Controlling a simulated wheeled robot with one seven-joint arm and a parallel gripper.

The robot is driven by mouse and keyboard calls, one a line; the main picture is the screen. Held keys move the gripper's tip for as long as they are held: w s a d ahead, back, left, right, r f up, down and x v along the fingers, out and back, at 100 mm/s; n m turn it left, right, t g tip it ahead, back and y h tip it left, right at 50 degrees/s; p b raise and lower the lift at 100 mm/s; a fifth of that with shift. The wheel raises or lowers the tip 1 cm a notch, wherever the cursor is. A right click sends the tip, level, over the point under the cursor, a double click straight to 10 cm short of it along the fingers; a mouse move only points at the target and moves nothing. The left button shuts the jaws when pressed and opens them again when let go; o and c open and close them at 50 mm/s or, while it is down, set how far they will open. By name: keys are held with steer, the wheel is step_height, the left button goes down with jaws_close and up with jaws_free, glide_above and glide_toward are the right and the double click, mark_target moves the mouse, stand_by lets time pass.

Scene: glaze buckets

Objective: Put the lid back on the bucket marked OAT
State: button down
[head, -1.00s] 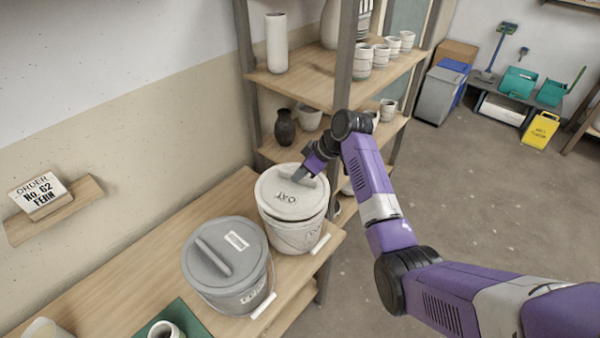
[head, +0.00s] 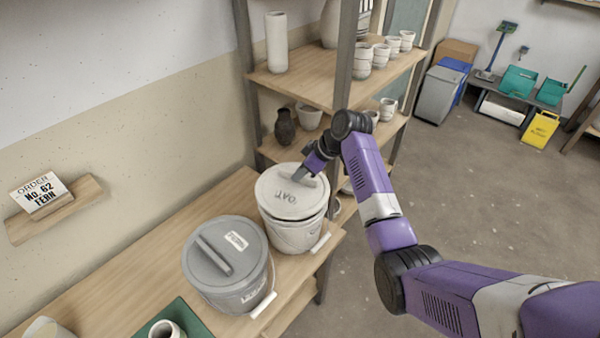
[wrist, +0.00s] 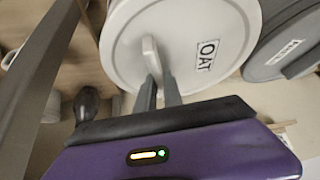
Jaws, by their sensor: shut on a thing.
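The white lid marked OAT (head: 300,205) is at the top of a white bucket (head: 297,238) at the far end of the wooden bench. My gripper (head: 305,176) is shut on the lid's bar handle. In the wrist view the fingers (wrist: 158,90) close on the handle (wrist: 150,55), beside the OAT label (wrist: 207,56). The lid covers the bucket's mouth from above. I cannot tell whether it is fully seated or slightly raised. The bucket's own front marking is too small to read.
A grey lidded bucket (head: 225,290), its lid labelled FERN, stands close beside the white bucket. A green mat (head: 190,318) with a cup lies at the near end. Pottery shelves (head: 295,90) stand behind.

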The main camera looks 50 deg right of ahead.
steer(key=shift+f, duration=0.8)
stand_by(1.6)
steer(key=c, duration=0.9)
jaws_free()
steer(key=shift+r+p, duration=2.75)
steer(key=shift+r, duration=0.75)
jaws_close()
